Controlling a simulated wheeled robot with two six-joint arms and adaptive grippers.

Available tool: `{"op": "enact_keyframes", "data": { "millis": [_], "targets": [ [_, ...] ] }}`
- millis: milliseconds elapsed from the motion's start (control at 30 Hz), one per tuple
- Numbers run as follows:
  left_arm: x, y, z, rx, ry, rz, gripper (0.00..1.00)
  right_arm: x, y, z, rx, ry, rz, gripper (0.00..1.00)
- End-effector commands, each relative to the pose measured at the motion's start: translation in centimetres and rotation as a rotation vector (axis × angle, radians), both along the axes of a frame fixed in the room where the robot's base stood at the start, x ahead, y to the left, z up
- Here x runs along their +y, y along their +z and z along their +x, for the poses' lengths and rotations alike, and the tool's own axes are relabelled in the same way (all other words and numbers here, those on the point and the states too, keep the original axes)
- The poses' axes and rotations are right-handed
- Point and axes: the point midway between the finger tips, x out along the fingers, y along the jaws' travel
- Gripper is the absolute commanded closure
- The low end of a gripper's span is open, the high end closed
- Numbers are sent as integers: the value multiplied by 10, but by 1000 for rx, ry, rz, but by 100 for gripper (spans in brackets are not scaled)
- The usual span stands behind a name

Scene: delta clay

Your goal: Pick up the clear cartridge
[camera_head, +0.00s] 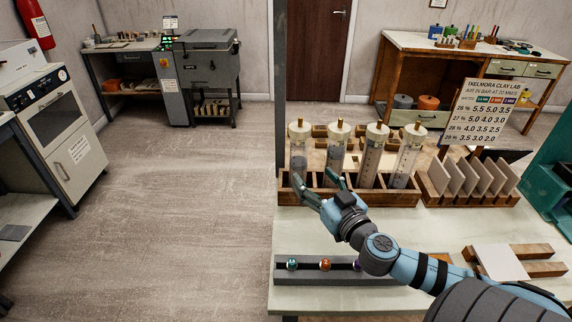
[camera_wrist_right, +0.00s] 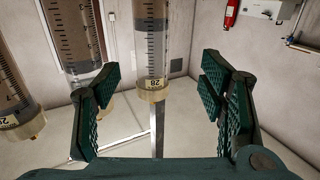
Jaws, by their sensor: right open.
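Several clear cartridges with cream caps stand in a wooden rack (camera_head: 348,197) on the workbench; the leftmost cartridge (camera_head: 299,150), second (camera_head: 336,150), third (camera_head: 372,155) and rightmost (camera_head: 407,155) all hold grey-brown clay. My right gripper (camera_head: 323,188) is open at the rack's front left. In the right wrist view, one cartridge (camera_wrist_right: 151,45) with a numbered cap shows between the open fingers of my right gripper (camera_wrist_right: 158,95), apart from both. Two more cartridges show to its left. I cannot tell how deep it sits between the fingers. My left gripper is not in view.
A sign (camera_head: 487,110) stands behind a rack of grey tiles (camera_head: 470,180) right of the cartridges. A dark strip with coloured balls (camera_head: 325,264) lies at the bench front. A white card on wooden bars (camera_head: 502,262) lies right. The bench between is mostly clear.

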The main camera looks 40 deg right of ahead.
Motion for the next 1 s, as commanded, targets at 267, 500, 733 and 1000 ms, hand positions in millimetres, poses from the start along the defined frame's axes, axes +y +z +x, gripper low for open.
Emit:
{"op": "enact_keyframes", "data": {
  "millis": [267,500,733,1000],
  "targets": [
    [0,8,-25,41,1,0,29,-20,3,63,0,-18,5,36],
    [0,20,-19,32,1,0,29,-29,3,97,1,-16,6,36],
    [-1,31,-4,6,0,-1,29,-35,0,127,3,-12,2,36],
    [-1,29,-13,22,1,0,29,-34,-2,127,4,-11,2,55]
  ]
}}
